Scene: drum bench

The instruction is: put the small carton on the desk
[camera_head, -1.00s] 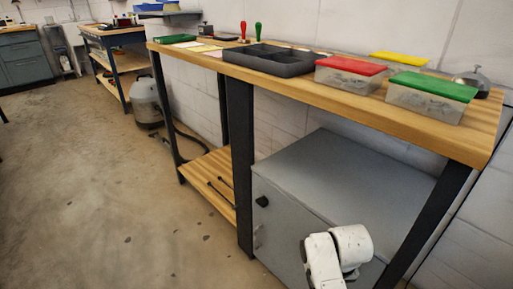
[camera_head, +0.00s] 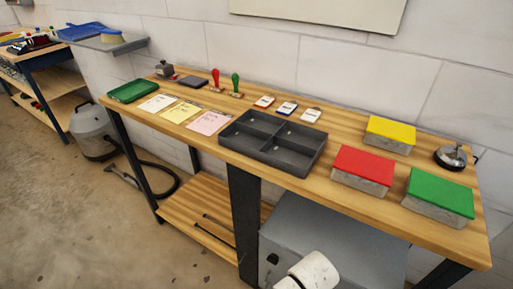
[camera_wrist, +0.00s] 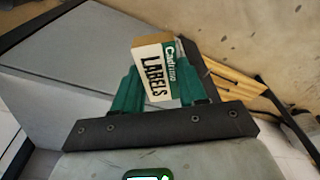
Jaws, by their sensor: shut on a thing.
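The small carton (camera_wrist: 153,62), white and green with a brown top and the word LABELS, is between the green fingers of my gripper (camera_wrist: 160,85) in the wrist view. The gripper is shut on it and holds it clear of any surface. In the head view, the desk (camera_head: 345,138) is a long wooden-topped bench along the wall. My gripper and the carton are not seen there; only a white part of my arm shows at the bottom edge, in front of the desk.
On the desk stand a dark divided tray (camera_head: 270,142), red (camera_head: 363,168), green (camera_head: 440,195) and yellow (camera_head: 390,133) lidded boxes, a bell (camera_head: 450,158), paper pads (camera_head: 208,122), stamps (camera_head: 236,85) and a green tray (camera_head: 133,90). Bare wood shows between the divided tray and the boxes. A grey cabinet (camera_head: 340,240) is underneath.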

